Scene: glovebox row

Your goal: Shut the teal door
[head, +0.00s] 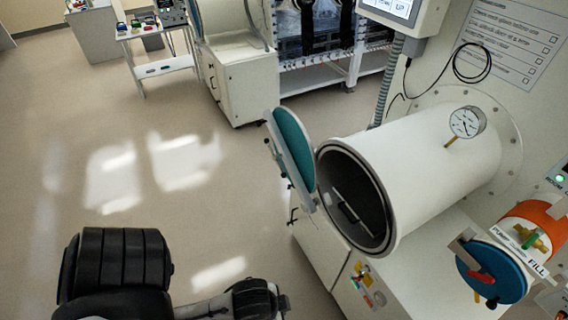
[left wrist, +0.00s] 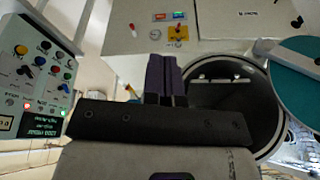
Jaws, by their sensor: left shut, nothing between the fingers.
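The teal door (head: 293,150) is a round disc with a pale rim, standing open at the left of the white cylindrical chamber (head: 430,165). The chamber's dark round mouth (head: 350,200) is uncovered, with a tray-like shape inside. In the left wrist view the teal door (left wrist: 304,80) is at the right edge, partly cut off, beside the dark mouth (left wrist: 235,105). My left gripper (left wrist: 165,65) shows there with its dark purple fingers together and empty, left of the mouth in the picture. Its fingers cannot be made out in the head view. My right gripper is not in view.
A blue round cap (head: 505,277) with a red handle sits below right of the chamber. A pressure gauge (head: 467,122) stands on top of the chamber. A control panel (left wrist: 38,75) shows at left in the wrist view. The floor (head: 190,190) left of the door is clear.

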